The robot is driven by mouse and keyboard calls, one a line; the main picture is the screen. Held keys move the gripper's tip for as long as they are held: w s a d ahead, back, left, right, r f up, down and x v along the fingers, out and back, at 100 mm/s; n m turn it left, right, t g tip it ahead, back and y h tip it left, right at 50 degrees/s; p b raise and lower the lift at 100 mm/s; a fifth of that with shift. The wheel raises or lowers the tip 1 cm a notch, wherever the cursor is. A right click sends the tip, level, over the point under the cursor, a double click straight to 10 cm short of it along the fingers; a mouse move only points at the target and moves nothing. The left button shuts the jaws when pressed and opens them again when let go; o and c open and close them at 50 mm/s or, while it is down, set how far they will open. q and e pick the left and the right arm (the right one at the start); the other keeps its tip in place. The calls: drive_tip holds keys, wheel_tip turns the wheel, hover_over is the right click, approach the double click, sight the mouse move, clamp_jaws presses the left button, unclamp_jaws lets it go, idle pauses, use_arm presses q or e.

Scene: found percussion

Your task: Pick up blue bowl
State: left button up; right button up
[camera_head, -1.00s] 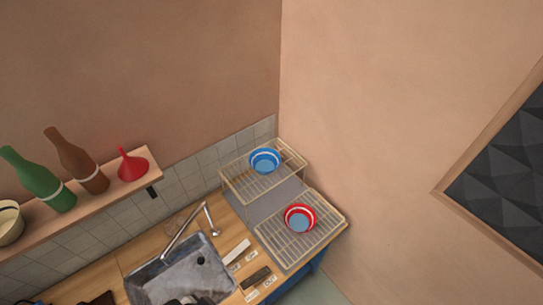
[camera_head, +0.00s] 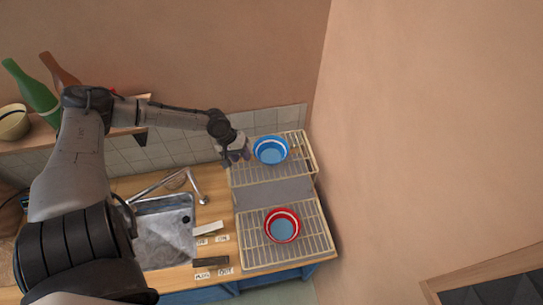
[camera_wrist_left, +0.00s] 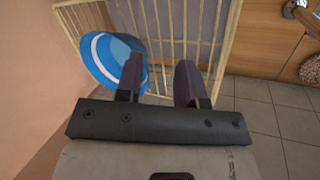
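The blue bowl (camera_head: 271,150) with a white band sits on the upper tier of the wire rack at the back right of the counter. My left gripper (camera_head: 236,158) is just left of the bowl, close to its rim. In the left wrist view the bowl (camera_wrist_left: 108,60) is at the upper left, beside the left finger and partly behind it. The two fingers of my left gripper (camera_wrist_left: 163,80) are apart, with rack wires and nothing held between them. My right gripper is in neither view.
The wire rack (camera_head: 303,238) has a lower tier holding a red bowl (camera_head: 282,225). A sink (camera_head: 165,235) and tap (camera_head: 190,182) are left of it. A shelf (camera_head: 140,118) with bottles is on the wall. The walls stand close behind and right of the rack.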

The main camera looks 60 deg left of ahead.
use_arm(q)
drive_tip(key=w+a+r+n+t, duration=0.1)
drive_tip(key=w+a+r+n, duration=0.2)
drive_tip(key=a+r, duration=0.15)
drive_tip(key=b, duration=0.2)
hover_over(257, 152)
drive_tip(key=s, duration=0.2)
drive_tip(key=shift+y, duration=0.4)
drive_tip(key=f, duration=0.7)
drive_tip(key=shift+a+f, duration=0.15)
drive_tip(key=shift+a, duration=0.15)
drive_tip(key=shift+p+x, duration=0.55)
drive_tip(key=shift+x, duration=1.75)
drive_tip(key=shift+f, duration=0.45)
drive_tip(key=shift+c, duration=0.3)
clamp_jaws()
